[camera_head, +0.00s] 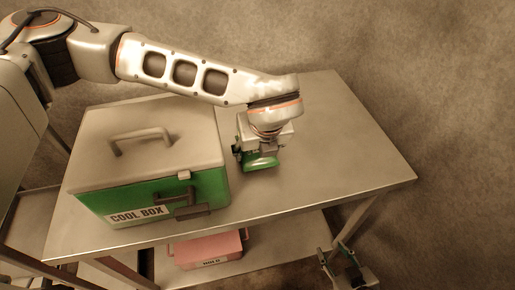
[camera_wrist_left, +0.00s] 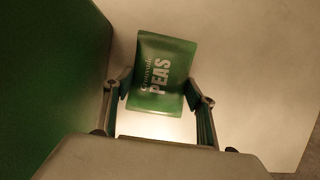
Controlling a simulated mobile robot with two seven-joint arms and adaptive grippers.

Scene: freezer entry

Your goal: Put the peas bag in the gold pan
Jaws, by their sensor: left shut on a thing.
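The green peas bag (camera_head: 261,162) is in my left gripper (camera_head: 257,152), next to the right side of the cool box, over the metal table top. In the left wrist view the bag (camera_wrist_left: 162,72) shows its white PEAS lettering between the two fingers (camera_wrist_left: 160,92), which are shut on it. Whether the bag touches the table is hard to tell. My right gripper (camera_head: 341,257) is low at the bottom right, beyond the table's front edge, with its fingers apart and nothing seen between them. No gold pan shows in either view.
The closed cool box (camera_head: 212,188), green with a grey handled lid, fills the table's left part. The metal table top (camera_head: 345,150) is clear to the right. A pink box (camera_head: 207,250) sits on the lower shelf (camera_head: 285,248).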

